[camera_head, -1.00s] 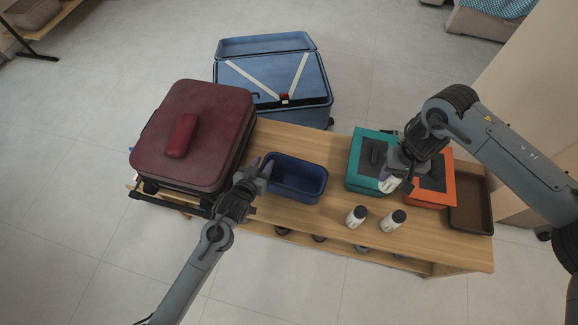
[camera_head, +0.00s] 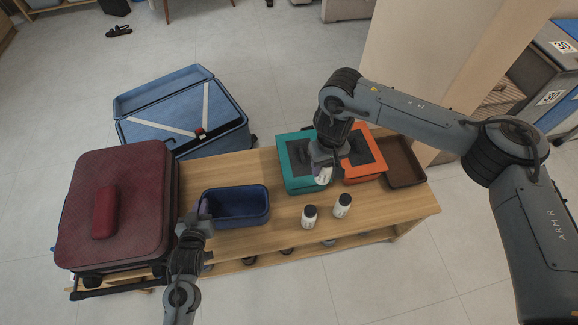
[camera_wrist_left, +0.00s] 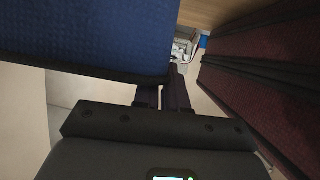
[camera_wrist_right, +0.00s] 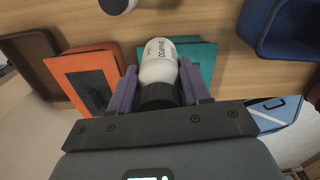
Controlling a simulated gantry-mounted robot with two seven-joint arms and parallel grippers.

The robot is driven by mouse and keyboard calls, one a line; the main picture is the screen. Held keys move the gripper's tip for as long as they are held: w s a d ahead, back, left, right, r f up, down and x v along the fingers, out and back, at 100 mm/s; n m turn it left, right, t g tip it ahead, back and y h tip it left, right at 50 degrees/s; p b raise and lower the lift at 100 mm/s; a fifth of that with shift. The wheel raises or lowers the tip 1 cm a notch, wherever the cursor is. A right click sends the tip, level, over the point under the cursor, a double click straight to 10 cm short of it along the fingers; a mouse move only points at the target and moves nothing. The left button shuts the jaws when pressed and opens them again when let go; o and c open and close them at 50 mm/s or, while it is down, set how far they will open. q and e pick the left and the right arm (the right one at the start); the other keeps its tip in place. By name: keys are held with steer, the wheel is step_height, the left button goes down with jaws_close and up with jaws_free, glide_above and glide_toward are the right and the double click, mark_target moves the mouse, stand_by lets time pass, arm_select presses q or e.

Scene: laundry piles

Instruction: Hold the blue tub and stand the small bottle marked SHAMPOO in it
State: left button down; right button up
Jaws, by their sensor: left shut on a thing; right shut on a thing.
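The blue tub (camera_head: 236,206) stands on the wooden bench. My left gripper (camera_head: 204,208) is shut on the tub's left rim; the tub's blue wall (camera_wrist_left: 90,40) fills the upper left of the left wrist view. My right gripper (camera_head: 321,162) is shut on the white SHAMPOO bottle (camera_head: 324,176), held to the right of the tub, near the teal box. In the right wrist view the bottle (camera_wrist_right: 158,65) sits between the fingers with its black cap towards the gripper and its lettering visible.
Two white bottles with dark caps, one (camera_head: 309,217) left of the other (camera_head: 342,206), stand right of the tub. Behind them are a teal box (camera_head: 296,181), an orange box (camera_head: 364,173) and a brown tray (camera_head: 405,183). A dark red suitcase (camera_head: 140,200) lies left of the tub.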

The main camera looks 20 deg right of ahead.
steer(key=shift+w+d, duration=0.15)
steer(key=shift+d, duration=0.1)
steer(key=a+r+n, duration=0.2)
steer(key=a+n, duration=0.4)
steer(key=a, duration=1.7)
steer(key=shift+a+f, duration=0.2)
steer(key=shift+f, duration=6.3)
steer(key=o, duration=1.2)
steer(key=shift+f, duration=0.1)
